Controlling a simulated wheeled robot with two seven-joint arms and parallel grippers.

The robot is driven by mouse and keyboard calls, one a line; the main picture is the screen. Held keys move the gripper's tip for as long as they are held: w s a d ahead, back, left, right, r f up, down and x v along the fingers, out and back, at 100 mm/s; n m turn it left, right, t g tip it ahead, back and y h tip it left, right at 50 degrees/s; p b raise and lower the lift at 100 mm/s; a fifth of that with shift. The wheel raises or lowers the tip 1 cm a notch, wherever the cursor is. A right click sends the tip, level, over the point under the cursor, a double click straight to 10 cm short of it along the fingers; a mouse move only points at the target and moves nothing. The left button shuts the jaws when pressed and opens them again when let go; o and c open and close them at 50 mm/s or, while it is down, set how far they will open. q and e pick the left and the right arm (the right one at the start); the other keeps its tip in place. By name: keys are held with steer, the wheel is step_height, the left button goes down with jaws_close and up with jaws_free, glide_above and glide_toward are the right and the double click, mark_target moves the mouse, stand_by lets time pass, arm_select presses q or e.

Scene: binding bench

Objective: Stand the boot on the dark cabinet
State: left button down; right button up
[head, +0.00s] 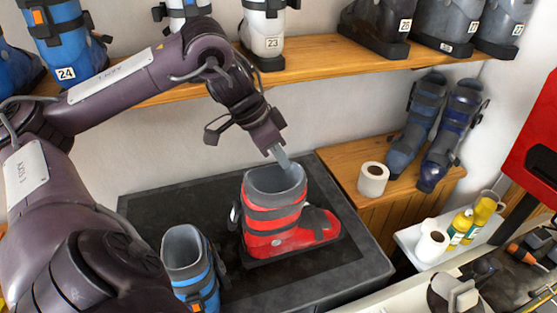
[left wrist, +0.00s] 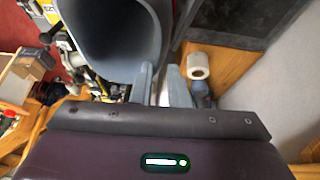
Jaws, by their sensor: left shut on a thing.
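The red boot (head: 272,228), with a grey liner and black straps, is upright over the top of the dark cabinet (head: 350,262). Its toe points right. Its sole looks level and at the top, though I cannot tell whether a thin gap remains. My left gripper (head: 283,160) comes down from above and is shut on the rim of the boot's cuff. In the left wrist view the fingers (left wrist: 160,85) are at the edge of the boot's grey cuff (left wrist: 112,35). My right gripper is not in view.
A blue boot (head: 190,266) stands left of the red one. A paper roll (head: 373,180) and a pair of blue boots (head: 420,130) stand on a wooden ledge to the right. The cabinet's right front is bare.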

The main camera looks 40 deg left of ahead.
mark_target(280, 188)
arm_select(q)
step_height(280, 188, down, 9)
steer(key=b, duration=0.8)
steer(key=shift+b, duration=0.35)
steer(key=shift+f+b, duration=0.4)
steer(key=shift+f, duration=0.1)
step_height(280, 188, down, 3)
steer(key=b, duration=0.3)
steer(key=shift+f, duration=0.2)
steer(key=shift+f+b, duration=0.45)
steer(key=shift+b, duration=0.1)
steer(key=shift+r, duration=0.1)
